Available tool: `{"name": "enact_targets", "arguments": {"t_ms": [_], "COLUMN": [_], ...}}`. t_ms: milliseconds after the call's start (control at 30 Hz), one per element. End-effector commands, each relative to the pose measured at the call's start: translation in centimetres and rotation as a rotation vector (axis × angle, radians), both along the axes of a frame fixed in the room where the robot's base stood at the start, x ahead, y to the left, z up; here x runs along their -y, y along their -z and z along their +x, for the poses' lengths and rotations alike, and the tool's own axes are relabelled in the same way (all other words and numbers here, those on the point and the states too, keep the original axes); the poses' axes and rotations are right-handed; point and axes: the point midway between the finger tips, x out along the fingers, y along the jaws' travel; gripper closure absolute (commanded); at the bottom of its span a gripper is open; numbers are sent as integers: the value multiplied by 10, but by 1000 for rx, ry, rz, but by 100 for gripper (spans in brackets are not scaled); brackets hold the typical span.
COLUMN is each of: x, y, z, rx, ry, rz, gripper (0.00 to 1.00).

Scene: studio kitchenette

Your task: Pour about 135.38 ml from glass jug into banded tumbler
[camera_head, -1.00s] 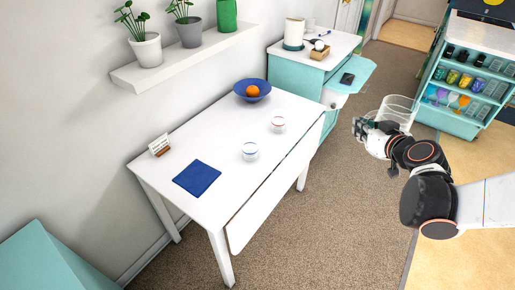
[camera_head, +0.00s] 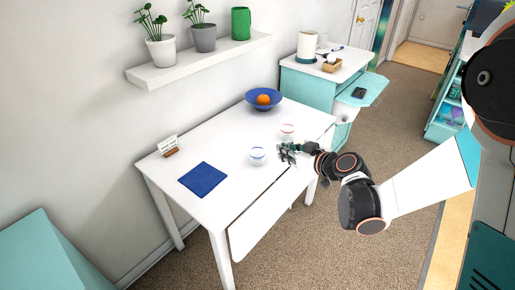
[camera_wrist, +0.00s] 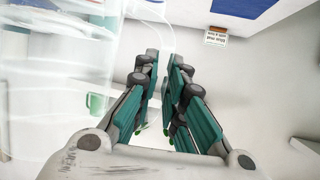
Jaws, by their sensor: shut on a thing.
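My gripper (camera_head: 286,151) is over the right edge of the white table, right beside the tumblers. In the wrist view my gripper (camera_wrist: 165,62) is shut on the clear glass jug (camera_wrist: 60,75), whose body fills the left side, with its thin handle between the fingers. In the head view the jug's outline is too faint to make out. A blue-banded tumbler (camera_head: 258,157) stands upright on the table just left of my gripper. A red-banded tumbler (camera_head: 288,131) stands just behind it. The liquid levels cannot be read.
On the white table (camera_head: 222,146) are a blue bowl (camera_head: 252,98) with an orange (camera_head: 263,100), a blue cloth (camera_head: 203,180) and a small card stand (camera_head: 168,146). A shelf (camera_head: 203,61) with plants and a green vase (camera_head: 241,24) hangs above. The table's front middle is clear.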

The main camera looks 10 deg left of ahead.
Motion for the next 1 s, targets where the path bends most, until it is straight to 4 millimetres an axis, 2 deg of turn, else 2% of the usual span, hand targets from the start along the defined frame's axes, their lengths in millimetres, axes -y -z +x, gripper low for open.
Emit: {"name": "enact_targets", "arguments": {"t_ms": [100,600,800,1000], "x": [-34,-160,-191,-204], "y": [18,80,97,104], "z": [-6,-53,-70,-78], "rx": [1,0,2,2], "ry": [-67,-325,-392,-422], "rz": [2,13,15,17], "gripper": [100,100,100,100]}}
